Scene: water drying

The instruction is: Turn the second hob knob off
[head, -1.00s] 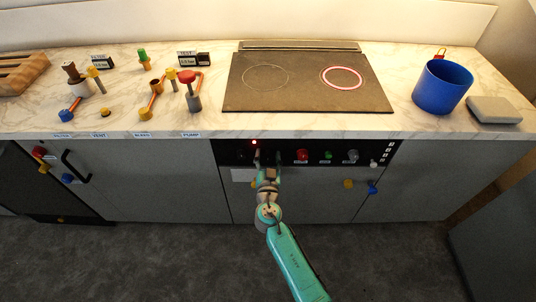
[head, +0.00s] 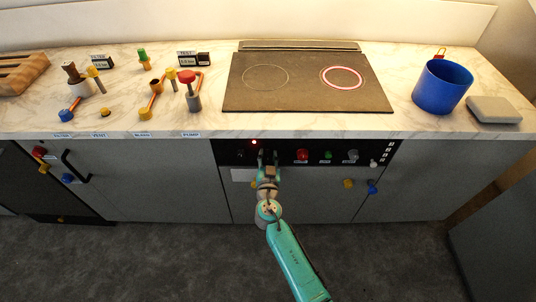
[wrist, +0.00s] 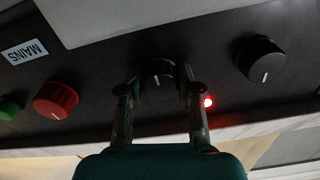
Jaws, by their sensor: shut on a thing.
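The second hob knob (wrist: 158,76) is black with a short white mark and sits on the black control panel (head: 223,158). In the wrist view it lies between the two fingers of my gripper (wrist: 160,88), which is shut on it, one finger at each side. Its white mark looks nearly upright, slightly tilted, in that view. In the head view my gripper (head: 268,155) hides the knob. The other black knob (wrist: 260,58) is to the right in the wrist view, and to the left of my gripper in the head view (head: 240,153).
A red light (wrist: 208,101) glows by the held knob. The right ring (head: 343,77) on the hob glows red; the left ring (head: 266,77) is dark. A red knob (head: 302,155) and a green knob (head: 328,156) are right of my gripper. A blue pot (head: 441,88) stands on the counter.

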